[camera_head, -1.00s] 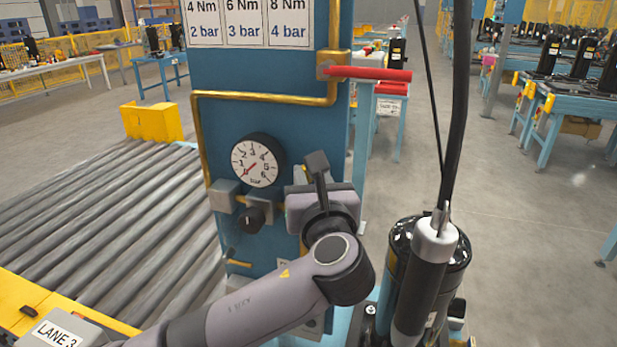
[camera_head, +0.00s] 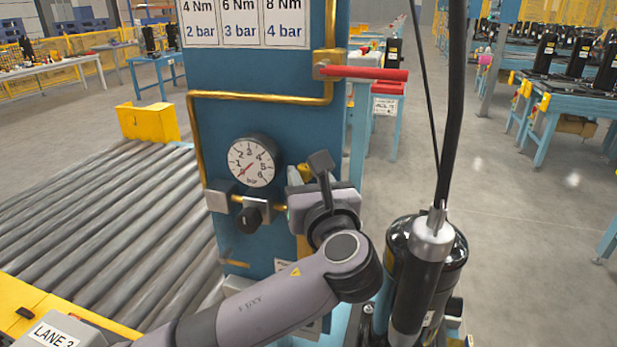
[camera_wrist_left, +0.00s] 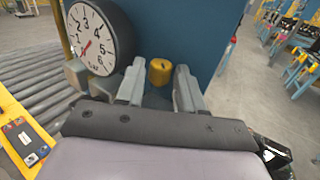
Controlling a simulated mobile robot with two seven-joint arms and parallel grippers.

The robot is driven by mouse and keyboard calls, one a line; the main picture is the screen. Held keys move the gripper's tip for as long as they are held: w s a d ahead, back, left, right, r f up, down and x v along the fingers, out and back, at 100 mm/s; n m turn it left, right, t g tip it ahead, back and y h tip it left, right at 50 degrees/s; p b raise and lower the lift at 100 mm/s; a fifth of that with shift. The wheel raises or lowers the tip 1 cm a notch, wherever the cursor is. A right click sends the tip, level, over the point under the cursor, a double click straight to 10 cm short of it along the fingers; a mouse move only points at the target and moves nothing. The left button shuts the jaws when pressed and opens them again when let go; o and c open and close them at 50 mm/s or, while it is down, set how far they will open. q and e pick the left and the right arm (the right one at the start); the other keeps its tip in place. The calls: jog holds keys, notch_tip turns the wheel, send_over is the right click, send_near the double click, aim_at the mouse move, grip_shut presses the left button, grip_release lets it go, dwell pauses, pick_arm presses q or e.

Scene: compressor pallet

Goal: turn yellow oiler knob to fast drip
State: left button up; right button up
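The yellow oiler knob (camera_wrist_left: 160,71) is in the left wrist view, on the blue panel face right of the gauge. It stands between the two grey fingers of my left gripper (camera_wrist_left: 160,86), which are apart with one on each side. I see no clear contact with either finger. In the head view only a bit of the yellow knob (camera_head: 304,172) shows behind my left gripper (camera_head: 294,189), whose wrist hides the rest. My right gripper is not in view.
A round pressure gauge (camera_head: 251,162) and a black regulator knob (camera_head: 250,216) sit left of the gripper on the blue column (camera_head: 225,118). A red-handled lever (camera_head: 365,73) sticks out above. A hanging tool (camera_head: 421,278) and black compressor (camera_head: 457,262) stand close on the right.

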pick_arm(q)
jog(key=b+v, duration=0.1)
jog(key=v, duration=0.6)
